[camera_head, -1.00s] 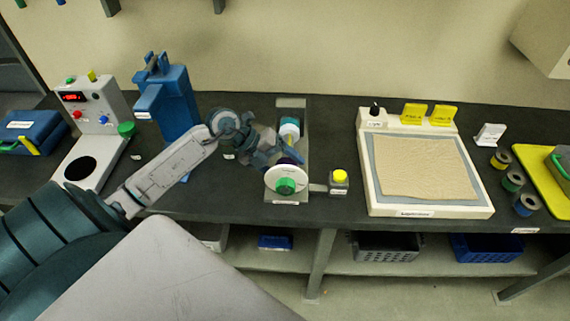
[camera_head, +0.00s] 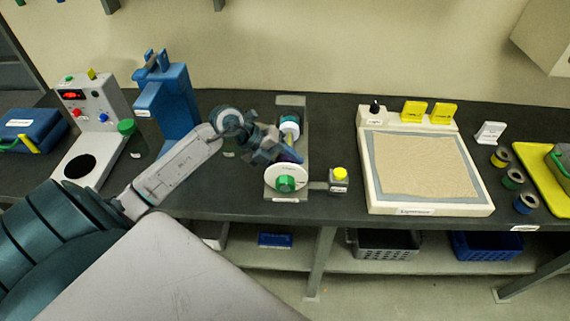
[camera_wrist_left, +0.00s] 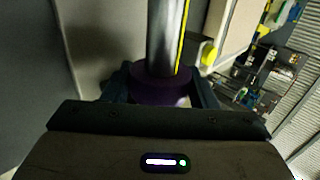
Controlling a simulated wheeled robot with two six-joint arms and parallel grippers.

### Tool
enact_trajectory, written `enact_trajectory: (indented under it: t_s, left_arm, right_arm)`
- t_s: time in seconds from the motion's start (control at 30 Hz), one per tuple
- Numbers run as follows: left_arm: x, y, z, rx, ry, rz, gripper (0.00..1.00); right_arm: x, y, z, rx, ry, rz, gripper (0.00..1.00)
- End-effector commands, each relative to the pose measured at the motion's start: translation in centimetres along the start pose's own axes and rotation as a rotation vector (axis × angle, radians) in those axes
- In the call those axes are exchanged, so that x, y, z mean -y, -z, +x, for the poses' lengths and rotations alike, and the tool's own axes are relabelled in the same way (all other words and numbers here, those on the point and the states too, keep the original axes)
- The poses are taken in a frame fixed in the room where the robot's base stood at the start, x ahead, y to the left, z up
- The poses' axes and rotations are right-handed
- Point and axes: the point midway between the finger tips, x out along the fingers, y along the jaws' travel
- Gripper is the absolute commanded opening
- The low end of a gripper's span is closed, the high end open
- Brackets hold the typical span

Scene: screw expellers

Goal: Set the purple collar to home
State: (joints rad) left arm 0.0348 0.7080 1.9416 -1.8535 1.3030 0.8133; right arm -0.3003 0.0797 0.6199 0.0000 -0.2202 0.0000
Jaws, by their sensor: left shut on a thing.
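The screw expeller (camera_head: 291,103) stands mid-bench, with a white and teal barrel end at the back and a white dial plate (camera_head: 273,180) with a green knob (camera_head: 286,184) at the front. The purple collar (camera_head: 291,154) sits behind the dial plate. In the left wrist view the purple collar (camera_wrist_left: 160,88) is around a grey metal cylinder with a yellow line along it. My left gripper (camera_head: 278,151) comes in from the left, its fingers on either side of the collar and shut on it. The fingers partly hide the collar in the head view. My right gripper is not shown.
A small box with a yellow button (camera_head: 339,176) is right of the expeller. A light box (camera_head: 430,210) with a beige cloth stands further right. A blue stand (camera_head: 172,105) and a grey device (camera_head: 95,110) are at left.

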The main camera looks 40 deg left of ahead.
Motion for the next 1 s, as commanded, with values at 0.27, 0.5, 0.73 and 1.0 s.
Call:
enact_trajectory:
  t_s: [0.27, 0.5, 0.73, 1.0]
  left_arm:
    - [-0.2, -4.9, 0.2, 0.005, 0.001, 0.001, 0.12]
    - [-0.1, -6.3, 0.0, 0.001, 0.0, 0.0, 0.12]
    - [0.0, -6.3, 0.0, 0.0, -0.001, 0.0, 0.12]
    - [0.0, -6.3, 0.0, 0.0, 0.0, 0.0, 0.75]
  right_arm:
    - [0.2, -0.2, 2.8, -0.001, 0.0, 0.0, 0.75]
    - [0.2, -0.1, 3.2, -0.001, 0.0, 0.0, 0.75]
    - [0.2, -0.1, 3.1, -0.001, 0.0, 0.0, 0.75]
    - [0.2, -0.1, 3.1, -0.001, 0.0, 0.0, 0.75]
